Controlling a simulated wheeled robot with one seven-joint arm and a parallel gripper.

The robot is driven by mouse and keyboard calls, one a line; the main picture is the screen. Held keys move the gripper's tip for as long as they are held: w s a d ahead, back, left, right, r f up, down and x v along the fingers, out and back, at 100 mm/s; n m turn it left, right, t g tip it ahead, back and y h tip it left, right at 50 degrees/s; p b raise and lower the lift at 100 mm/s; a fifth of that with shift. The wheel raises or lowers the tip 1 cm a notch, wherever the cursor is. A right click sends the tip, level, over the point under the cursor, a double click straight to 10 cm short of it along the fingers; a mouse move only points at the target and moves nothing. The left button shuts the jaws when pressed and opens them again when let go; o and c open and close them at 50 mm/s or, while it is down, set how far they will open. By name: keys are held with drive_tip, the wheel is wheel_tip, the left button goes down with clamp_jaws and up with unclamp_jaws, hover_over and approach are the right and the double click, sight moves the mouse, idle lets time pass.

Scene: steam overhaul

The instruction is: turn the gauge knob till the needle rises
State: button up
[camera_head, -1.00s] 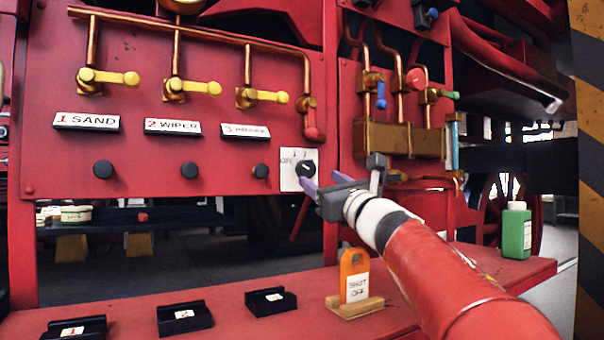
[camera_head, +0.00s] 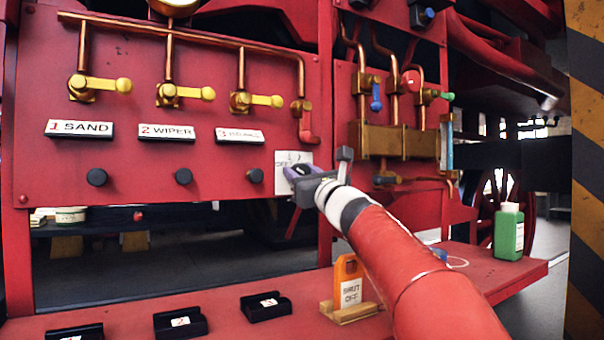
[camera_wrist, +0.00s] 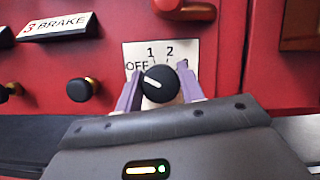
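The gauge knob (camera_wrist: 160,84) is round and black with a white pointer line. It sits on a white plate (camera_wrist: 133,50) marked OFF, 1, 2 and a partly hidden 3; the line points up-left towards OFF. My gripper (camera_wrist: 160,88) has its two purple fingers on either side of the knob, very close to it. I cannot tell whether they press on it. In the head view my gripper (camera_head: 300,172) hides most of the knob. A round brass body (camera_head: 175,6), perhaps the gauge, is cut off at the top edge; no needle shows.
Yellow-handled valves (camera_head: 180,93) and labelled black knobs (camera_head: 183,177) line the red panel on the left. Below, a red shelf holds black holders (camera_head: 265,306), an orange shut-off tag (camera_head: 348,282) and a green bottle (camera_head: 508,232). A copper pipe with a red handle (camera_head: 307,130) hangs just above the plate.

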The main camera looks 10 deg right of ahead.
drive_tip(key=c, duration=0.4)
drive_tip(key=shift+c, duration=0.2)
